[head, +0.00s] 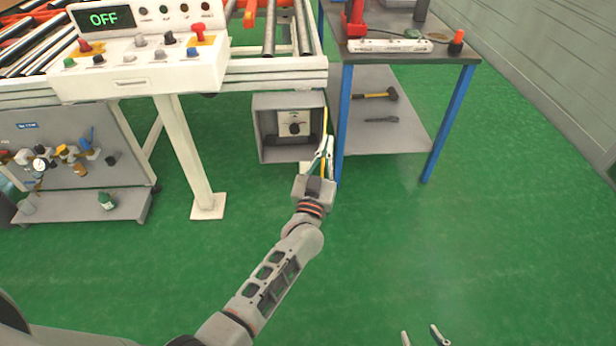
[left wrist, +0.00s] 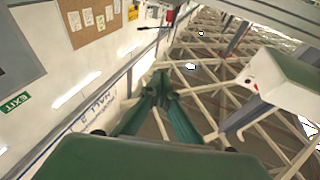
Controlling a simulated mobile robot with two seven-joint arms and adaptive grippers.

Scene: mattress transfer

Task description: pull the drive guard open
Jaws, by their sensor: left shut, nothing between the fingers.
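The drive box (head: 258,130) is a grey housing under the conveyor, left of the blue-legged table. Its front is uncovered, and a pale panel with a dark round knob (head: 294,127) shows inside. A thin yellow-edged panel (head: 325,122), which looks like the guard, shows nearly edge-on at the box's right side. My left gripper (head: 327,151) is shut and empty at that panel's lower part; whether they touch is unclear. In the left wrist view my left gripper's fingers (left wrist: 161,80) come together. My right gripper (head: 422,336) shows only its spread fingertips at the bottom edge.
The table's blue leg (head: 342,125) stands close right of my left gripper. Its lower shelf (head: 375,140) holds a hammer. The control console (head: 150,70) reads OFF, and its white post (head: 185,155) stands left of the box. Green floor is clear in front.

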